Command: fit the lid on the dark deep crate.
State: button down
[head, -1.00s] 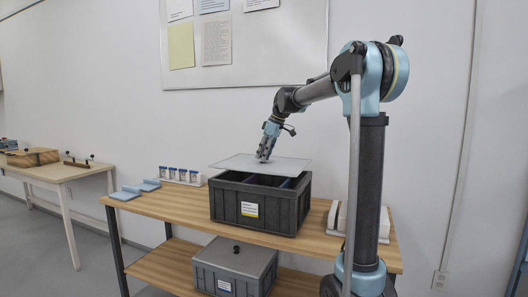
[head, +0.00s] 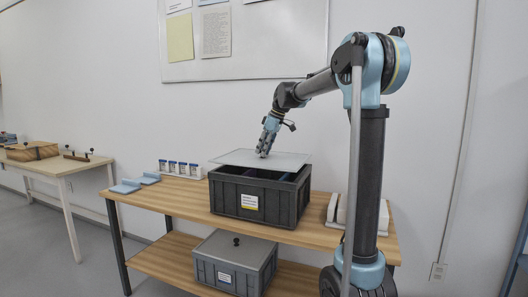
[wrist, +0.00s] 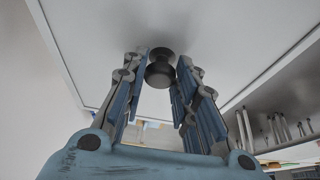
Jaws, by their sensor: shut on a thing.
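The dark deep crate (head: 240,200) stands on the upper wooden shelf with a yellow and white label on its front. Its top is partly open to view, with dividers inside. The flat grey lid (head: 240,157) hangs roughly level above the crate, apart from its rim and offset toward the back left. My gripper (head: 263,153) is over the lid and shut on its knob. In the wrist view my gripper's fingers (wrist: 160,60) stand on both sides of the dark round knob (wrist: 159,74), with the lid's grey face (wrist: 215,25) behind it.
A smaller lidded grey crate (head: 233,262) stands on the lower shelf. Small labelled containers (head: 180,168) and blue pieces (head: 126,186) lie left of the dark crate. A pale padded object (head: 340,210) is at its right. A side table (head: 60,172) stands further left.

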jog(key=shift+f, duration=2)
dwell(1.0)
jog(key=c, duration=1.2)
grip_release()
jog(key=v, duration=1.2)
